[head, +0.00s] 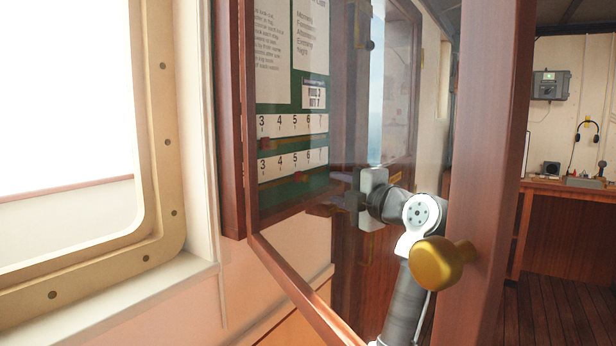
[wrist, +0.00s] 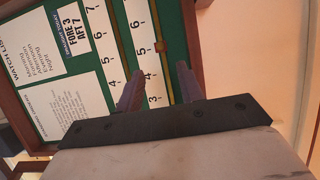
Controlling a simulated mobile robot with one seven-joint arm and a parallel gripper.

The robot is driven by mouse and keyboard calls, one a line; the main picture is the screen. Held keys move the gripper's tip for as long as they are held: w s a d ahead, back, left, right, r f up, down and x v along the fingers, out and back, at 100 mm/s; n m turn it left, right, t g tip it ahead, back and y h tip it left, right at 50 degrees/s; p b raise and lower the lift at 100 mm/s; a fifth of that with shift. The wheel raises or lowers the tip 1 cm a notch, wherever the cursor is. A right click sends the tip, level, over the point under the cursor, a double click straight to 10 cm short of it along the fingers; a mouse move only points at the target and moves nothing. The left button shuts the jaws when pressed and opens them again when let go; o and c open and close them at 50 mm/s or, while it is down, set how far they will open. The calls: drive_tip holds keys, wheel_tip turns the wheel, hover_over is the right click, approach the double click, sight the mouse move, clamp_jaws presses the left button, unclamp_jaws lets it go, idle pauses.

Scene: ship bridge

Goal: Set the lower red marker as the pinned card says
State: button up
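The lower red marker (head: 298,177) sits near 5 on the lower scale (head: 280,165); it also shows on its rail in the wrist view (wrist: 160,46). The upper red marker (head: 265,141) is near 3 on the upper scale (head: 288,125); it is hidden in the wrist view. The pinned card (head: 313,96) reads "FORE 3 AFT 7", also in the wrist view (wrist: 77,36). My gripper (head: 335,207) shows through the glass, right of the board. In the wrist view its fingers (wrist: 158,88) are apart and empty, either side of the lower rail's 3–4 end, with the marker beyond the fingertips.
A wood-framed glass door (head: 318,312) stands open in front of my arm, with a brass knob (head: 440,263). Two printed sheets (head: 272,50) are on the green board. A window (head: 70,120) is at left; a desk (head: 570,188) stands at far right.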

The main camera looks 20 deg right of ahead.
drive_tip(key=p+x, duration=0.3)
drive_tip(key=x, duration=0.8)
drive_tip(key=shift+p, duration=0.3)
drive_tip(key=shift+a, duration=0.15)
drive_tip(key=shift+f, duration=0.1)
clamp_jaws()
